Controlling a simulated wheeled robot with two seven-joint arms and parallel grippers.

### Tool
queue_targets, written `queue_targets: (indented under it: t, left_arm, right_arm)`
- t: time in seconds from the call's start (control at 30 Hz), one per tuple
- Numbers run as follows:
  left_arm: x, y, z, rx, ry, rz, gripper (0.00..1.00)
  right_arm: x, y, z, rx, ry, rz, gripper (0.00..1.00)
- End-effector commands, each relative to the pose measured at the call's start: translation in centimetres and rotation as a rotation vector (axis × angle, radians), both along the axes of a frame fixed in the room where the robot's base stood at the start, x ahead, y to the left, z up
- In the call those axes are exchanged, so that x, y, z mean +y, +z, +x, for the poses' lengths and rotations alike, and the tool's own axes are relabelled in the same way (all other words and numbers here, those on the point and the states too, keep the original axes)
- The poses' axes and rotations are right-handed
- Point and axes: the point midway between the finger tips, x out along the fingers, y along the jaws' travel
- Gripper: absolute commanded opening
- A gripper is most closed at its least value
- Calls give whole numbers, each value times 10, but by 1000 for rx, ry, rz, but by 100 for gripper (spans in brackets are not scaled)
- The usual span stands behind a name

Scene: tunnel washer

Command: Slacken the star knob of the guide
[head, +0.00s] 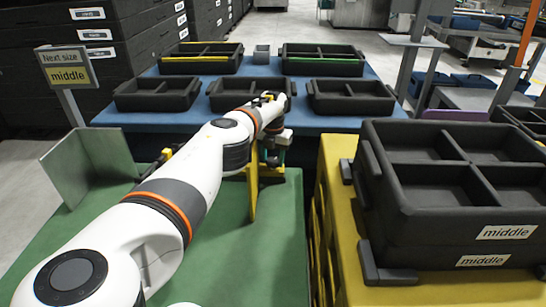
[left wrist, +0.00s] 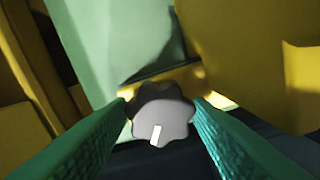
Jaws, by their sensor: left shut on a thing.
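The star knob (left wrist: 163,112) is dark grey and lobed, with a white mark on its lower face. In the left wrist view it sits between the green ribbed fingers of my left gripper (left wrist: 162,106), which is shut on it. The yellow guide (head: 252,190) stands upright on the green table in the head view. My left gripper (head: 276,154) is beside the guide at the table's far right part, mostly hidden behind my wrist. The knob is hidden in the head view. My right gripper is not in view.
A sign (head: 67,70) reads "Next size middle". A pale green angled plate (head: 90,165) stands on the green table (head: 235,260) at left. Black crates labelled "middle" (head: 455,220) are stacked on a yellow stand (head: 345,240) at right.

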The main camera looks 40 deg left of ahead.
Motion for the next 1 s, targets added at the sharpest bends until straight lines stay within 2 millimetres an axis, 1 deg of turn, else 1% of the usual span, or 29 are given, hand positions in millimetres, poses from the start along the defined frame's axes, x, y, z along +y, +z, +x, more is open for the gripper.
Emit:
queue_targets:
  t: [0.2,0.43,0.63,1.0]
  left_arm:
    - [0,1,1,-4,149,2,23]
    - [0,1,1,-4,248,2,23]
    - [0,1,1,-4,286,2,23]
    - [1,1,1,-4,292,2,23]
  right_arm:
    - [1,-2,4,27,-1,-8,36]
    - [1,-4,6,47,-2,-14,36]
    - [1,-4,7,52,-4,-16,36]
    - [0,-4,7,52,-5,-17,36]
